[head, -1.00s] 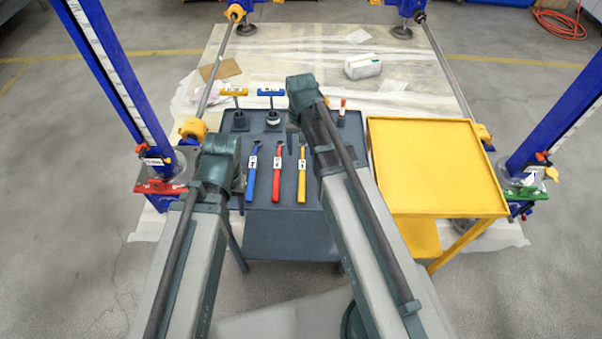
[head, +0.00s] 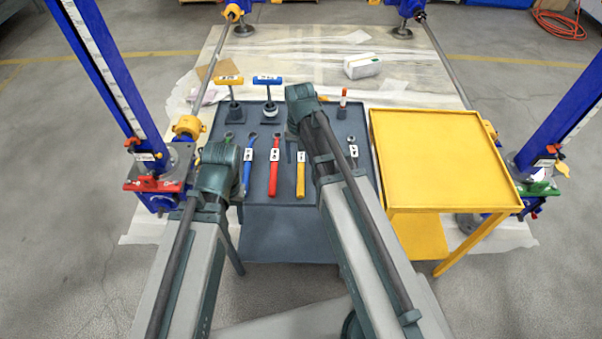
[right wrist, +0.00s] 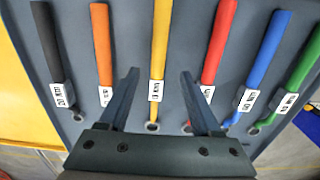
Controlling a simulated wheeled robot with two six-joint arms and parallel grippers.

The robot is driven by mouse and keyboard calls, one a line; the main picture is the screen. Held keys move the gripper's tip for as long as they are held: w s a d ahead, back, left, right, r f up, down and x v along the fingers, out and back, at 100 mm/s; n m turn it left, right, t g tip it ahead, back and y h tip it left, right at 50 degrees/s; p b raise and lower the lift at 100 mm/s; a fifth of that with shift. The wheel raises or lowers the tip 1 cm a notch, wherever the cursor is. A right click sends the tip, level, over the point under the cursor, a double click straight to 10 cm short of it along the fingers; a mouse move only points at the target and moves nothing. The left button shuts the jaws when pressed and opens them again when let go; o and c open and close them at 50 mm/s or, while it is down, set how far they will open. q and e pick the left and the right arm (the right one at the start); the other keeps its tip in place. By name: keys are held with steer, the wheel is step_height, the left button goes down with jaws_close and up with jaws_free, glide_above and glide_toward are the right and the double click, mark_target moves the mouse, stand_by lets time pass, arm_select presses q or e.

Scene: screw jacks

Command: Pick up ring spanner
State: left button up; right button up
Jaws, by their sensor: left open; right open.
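Several ring spanners with coloured handles and white labels lie in a row on the dark cart top. In the right wrist view they are black (right wrist: 46,45), orange (right wrist: 102,45), yellow (right wrist: 160,45), red (right wrist: 219,45), blue (right wrist: 268,45) and green (right wrist: 305,70). My right gripper (right wrist: 160,88) is open and empty, its fingers to either side of the yellow spanner's lower part; I cannot tell the height gap. In the head view, my right arm covers part of the row. My left gripper (head: 217,180) is over the cart's left edge, its fingers hidden.
The dark cart (head: 285,228) stands beside a yellow tray table (head: 435,150), which is empty. A yellow T-handled tool (head: 229,79) and a blue one (head: 267,79) stand at the cart's back. Blue jack posts (head: 107,80) rise on both sides.

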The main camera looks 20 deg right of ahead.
mark_target(301, 168)
steer(key=shift+s+d+f+b, duration=0.1)
steer(key=shift+f+b, duration=2.5)
steer(key=shift+f, duration=0.1)
steer(key=shift+r, duration=0.1)
jaws_close()
